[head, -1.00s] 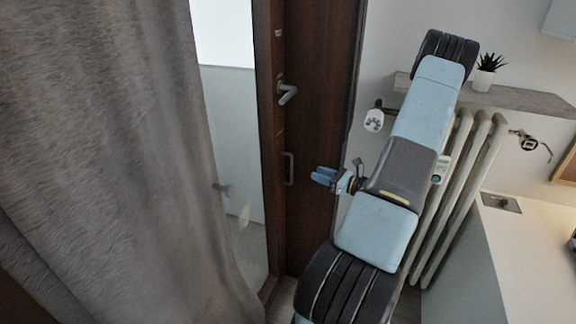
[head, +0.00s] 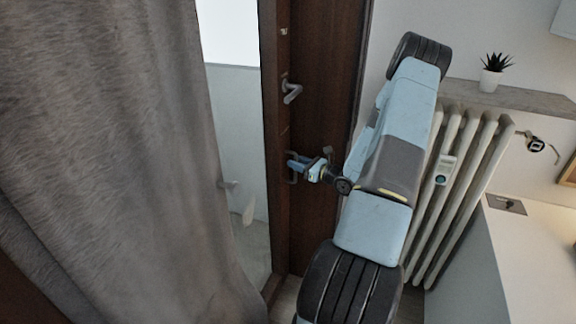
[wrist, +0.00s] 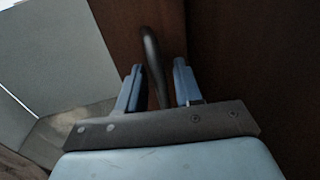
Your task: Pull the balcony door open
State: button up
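The balcony door (head: 312,225) is a dark brown wooden frame with a glass pane on its left. It carries a lever handle (head: 291,91) and, below it, a dark bar pull handle (head: 291,178), which also shows in the wrist view (wrist: 152,55). My gripper (head: 296,164) is at the pull handle and hides its middle in the head view. In the wrist view my gripper (wrist: 158,85) is open, with the bar running between its two blue fingers. A gap shows between the bar and the right finger. The left finger is close to the bar.
A grey curtain (head: 120,160) hangs at the left, near the glass. A white radiator (head: 462,185) stands right of the door under a shelf (head: 510,97) with a potted plant (head: 495,72). My arm passes in front of the radiator.

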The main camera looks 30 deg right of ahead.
jog(key=shift+w+a, duration=0.25)
jog(key=shift+w, duration=0.1)
grip_shut()
dwell(0.3)
